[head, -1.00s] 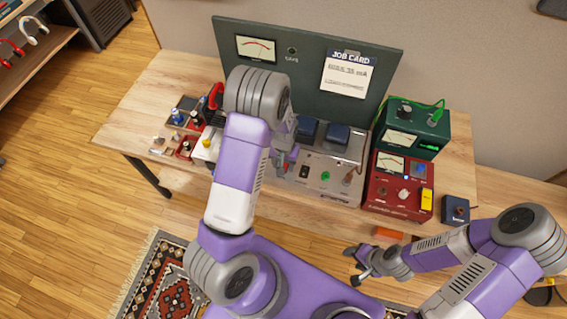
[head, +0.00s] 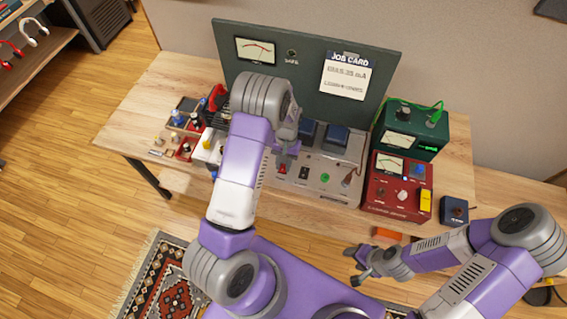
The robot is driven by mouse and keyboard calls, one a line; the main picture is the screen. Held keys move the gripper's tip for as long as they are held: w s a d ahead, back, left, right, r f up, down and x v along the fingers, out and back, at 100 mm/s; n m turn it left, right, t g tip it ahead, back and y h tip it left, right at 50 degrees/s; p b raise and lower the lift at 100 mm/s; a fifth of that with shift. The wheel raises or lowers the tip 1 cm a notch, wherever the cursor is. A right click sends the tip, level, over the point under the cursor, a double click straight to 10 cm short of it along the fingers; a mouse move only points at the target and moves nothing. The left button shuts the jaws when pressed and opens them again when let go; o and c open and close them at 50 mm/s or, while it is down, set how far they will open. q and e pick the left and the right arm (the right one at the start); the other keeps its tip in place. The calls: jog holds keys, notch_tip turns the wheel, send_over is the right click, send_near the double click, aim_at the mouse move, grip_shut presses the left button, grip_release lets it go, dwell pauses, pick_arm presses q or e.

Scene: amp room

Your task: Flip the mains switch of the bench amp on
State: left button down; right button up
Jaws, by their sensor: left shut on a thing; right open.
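The bench amp (head: 325,183) is a grey chassis on the wooden bench, with dark blue blocks on top and a row of controls on its front. A small red part (head: 282,169), seemingly the mains switch, shows at its left. My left gripper (head: 286,158) is shut at this red part, its fingertips against or just above it. The arm hides the amp's left end, and the switch's position cannot be read. A black rocker (head: 304,172) and a green lamp (head: 325,177) sit to the right. My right gripper (head: 355,264) is open and empty in front of the bench.
A dark panel with a meter (head: 255,50) and job card (head: 346,76) stands behind. A green unit (head: 420,128), a red unit (head: 385,207) and a small blue box (head: 454,210) stand right. Trays of small parts (head: 183,148) lie left. The bench's front left is clear.

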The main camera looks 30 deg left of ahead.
dwell(0.3)
pick_arm(q)
jog(key=c, duration=0.9)
grip_release()
jog(key=v, duration=0.7)
jog(key=shift+w+r, duration=0.1)
jog(key=shift+r, duration=0.15)
